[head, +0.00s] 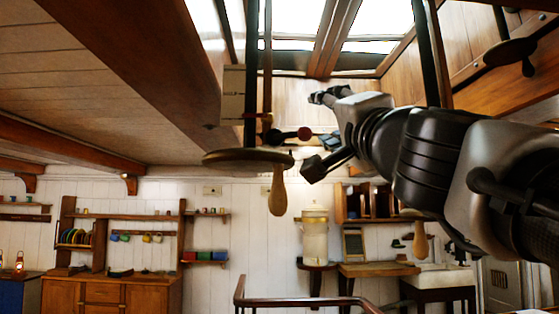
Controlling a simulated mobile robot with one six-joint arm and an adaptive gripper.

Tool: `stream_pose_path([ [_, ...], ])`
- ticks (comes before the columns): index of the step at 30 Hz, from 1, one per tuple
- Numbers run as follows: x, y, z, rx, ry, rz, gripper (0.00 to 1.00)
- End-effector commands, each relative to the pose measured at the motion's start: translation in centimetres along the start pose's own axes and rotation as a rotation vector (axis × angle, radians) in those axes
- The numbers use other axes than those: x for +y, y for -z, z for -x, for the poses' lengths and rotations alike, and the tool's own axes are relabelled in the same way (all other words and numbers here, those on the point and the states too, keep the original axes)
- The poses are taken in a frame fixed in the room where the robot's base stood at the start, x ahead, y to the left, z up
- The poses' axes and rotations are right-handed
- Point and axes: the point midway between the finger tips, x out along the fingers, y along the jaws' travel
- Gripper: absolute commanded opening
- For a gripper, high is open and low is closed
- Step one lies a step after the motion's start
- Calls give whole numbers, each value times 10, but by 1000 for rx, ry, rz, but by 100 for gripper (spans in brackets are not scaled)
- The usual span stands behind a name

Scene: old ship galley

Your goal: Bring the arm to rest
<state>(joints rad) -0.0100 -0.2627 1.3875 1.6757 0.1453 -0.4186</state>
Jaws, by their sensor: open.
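My arm (430,150) reaches in from the right edge, high in the head view. My gripper (314,133) is at its far end, with its two dark fingers spread apart, one upper and one lower. It is open, and I see nothing held between the fingers. A small dark ball and a red one show just left of the gripper; I cannot tell how far behind it they are.
A round wooden piece with a hanging handle (278,190) hangs left of the gripper. Ceiling beams (140,75) and a skylight (375,25) are above. Below are a railing (300,302), a water dispenser (315,235), a wooden cabinet (110,293) and shelves along the white wall.

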Motion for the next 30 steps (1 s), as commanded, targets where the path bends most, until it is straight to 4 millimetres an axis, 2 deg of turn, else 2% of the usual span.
stream_pose_path([
  [8,2,-2,1,-7,-4,8,49],
  [11,17,-18,9,-56,-32,58,49],
  [14,52,-50,30,-167,-97,163,49],
  [17,102,-91,65,-319,-193,282,49],
  [21,177,-137,128,-533,-345,421,49],
  [26,259,-171,214,-761,-533,549,49],
  [29,305,-182,275,-896,-658,621,49],
  [30,322,-185,300,-949,-710,647,49],
])
